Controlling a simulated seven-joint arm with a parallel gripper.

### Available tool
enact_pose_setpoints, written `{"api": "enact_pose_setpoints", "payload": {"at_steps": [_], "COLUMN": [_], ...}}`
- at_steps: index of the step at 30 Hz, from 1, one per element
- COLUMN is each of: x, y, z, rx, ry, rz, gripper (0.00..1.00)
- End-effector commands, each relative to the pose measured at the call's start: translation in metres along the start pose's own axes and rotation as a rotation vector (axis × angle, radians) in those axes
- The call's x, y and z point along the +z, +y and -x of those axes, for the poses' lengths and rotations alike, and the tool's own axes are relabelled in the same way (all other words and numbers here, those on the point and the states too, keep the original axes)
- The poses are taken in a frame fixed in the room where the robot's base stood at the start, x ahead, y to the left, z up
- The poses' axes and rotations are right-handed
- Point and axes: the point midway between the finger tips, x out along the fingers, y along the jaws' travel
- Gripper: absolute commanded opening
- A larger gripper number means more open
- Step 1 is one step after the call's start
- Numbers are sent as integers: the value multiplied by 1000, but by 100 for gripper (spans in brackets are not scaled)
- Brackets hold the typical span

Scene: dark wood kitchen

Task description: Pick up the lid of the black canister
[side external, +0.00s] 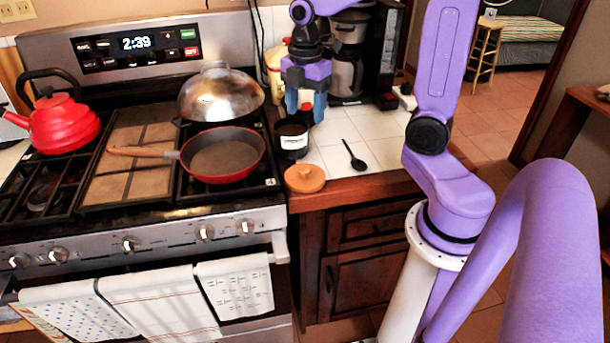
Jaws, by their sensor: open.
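The black canister (292,142) has a pale band or label and stands on the tiled counter just right of the stove. Its top looks open and dark. A round wooden lid (304,179) with a small knob lies flat on the counter in front of the canister, near the front edge. My gripper (306,112) points down behind and slightly above the canister, apart from the lid. Its blue fingers are open. A small cream and red patch shows between the fingers; I cannot tell what it belongs to.
A black spoon (354,155) lies on the tiles right of the canister. A coffee maker (349,58) stands behind. On the stove are a red pan (223,158), a metal wok or domed lid (220,93) and a red kettle (63,122). Counter right of the spoon is clear.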

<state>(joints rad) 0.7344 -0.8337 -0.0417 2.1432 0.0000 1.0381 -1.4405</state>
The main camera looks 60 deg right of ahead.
Motion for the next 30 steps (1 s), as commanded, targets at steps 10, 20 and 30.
{"api": "enact_pose_setpoints", "payload": {"at_steps": [10, 20, 30], "x": [16, 16, 15], "y": [7, 6, 7], "z": [-19, -81, -120], "rx": [-9, -10, -4], "ry": [-1, -1, 0], "rz": [33, 33, 32], "gripper": [63, 63, 63]}}
